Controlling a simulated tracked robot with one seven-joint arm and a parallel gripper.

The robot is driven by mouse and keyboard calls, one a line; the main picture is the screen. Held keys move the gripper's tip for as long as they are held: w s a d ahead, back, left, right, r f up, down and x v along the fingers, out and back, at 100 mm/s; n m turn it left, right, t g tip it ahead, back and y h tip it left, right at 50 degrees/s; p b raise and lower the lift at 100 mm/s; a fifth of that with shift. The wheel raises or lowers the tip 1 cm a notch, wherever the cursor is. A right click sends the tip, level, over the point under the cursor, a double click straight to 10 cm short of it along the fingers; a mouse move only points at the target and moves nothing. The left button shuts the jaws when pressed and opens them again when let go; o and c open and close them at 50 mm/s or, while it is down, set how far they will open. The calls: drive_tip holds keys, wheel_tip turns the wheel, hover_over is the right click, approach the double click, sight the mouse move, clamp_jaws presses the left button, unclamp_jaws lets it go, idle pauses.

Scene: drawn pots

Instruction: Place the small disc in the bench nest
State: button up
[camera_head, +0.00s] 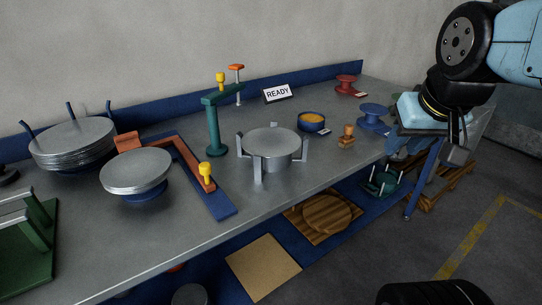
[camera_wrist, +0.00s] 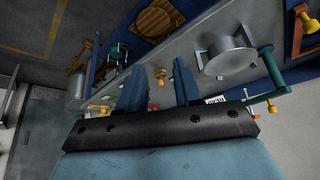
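The nest on the bench (camera_head: 257,169) has several upright grey posts around a round grey body with a flat top; it also shows in the wrist view (camera_wrist: 226,62). I cannot tell whether that top is a separate disc. Silver discs (camera_head: 135,170) lie stacked on a blue pedestal, left of the nest. A wider stack of discs (camera_head: 72,143) sits among blue posts at the far left.
A teal post (camera_head: 213,128) with an arm and an orange bracket (camera_head: 188,160) stand left of the nest. A blue bowl (camera_head: 311,122), a wooden knob (camera_head: 347,136) and blue and red spools are right. Wooden discs (camera_head: 325,213) and a teal nest (camera_head: 383,183) are below the bench.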

drive_tip(key=shift+a, duration=0.15)
drive_tip(key=shift+w, duration=0.1)
drive_tip(key=w+f+n+g+h, duration=0.4)
drive_tip(key=w+f+n, duration=0.15)
drive_tip(key=n, duration=0.65)
drive_tip(key=n+t+h, duration=0.8)
drive_tip(key=n+t, duration=0.4)
drive_tip(key=n, duration=2.2)
approach(288, 154)
drive_tip(key=x, duration=0.2)
drive_tip(key=shift+w+f, duration=0.1)
drive_tip(key=shift+w, duration=0.2)
drive_tip(key=shift+m, duration=0.3)
drive_tip(key=shift+x, duration=3.8)
